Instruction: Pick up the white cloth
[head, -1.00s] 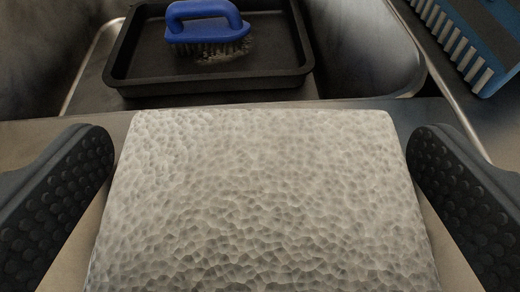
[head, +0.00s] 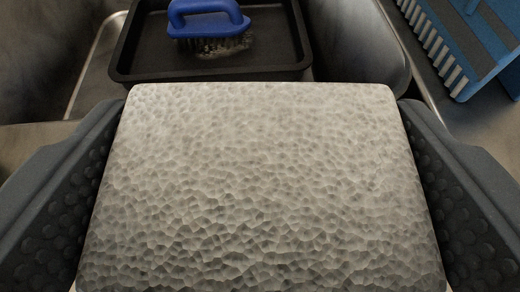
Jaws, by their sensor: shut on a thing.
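The white cloth (head: 260,185) is a thick, pale block with a crinkled, cell-like surface. It fills the lower middle of the head view. My gripper (head: 262,160) is shut on it, with one dark, studded finger pressed along its left side and the other along its right side. The cloth's near end runs out of the bottom of the view. Its underside is hidden, so I cannot tell whether it touches the surface below.
Beyond the cloth, a black tray (head: 140,62) sits in a metal basin (head: 98,68). A blue-handled brush (head: 208,18) lies in the tray. A blue rack with pale teeth (head: 478,35) stands at the upper right, on a metal surface.

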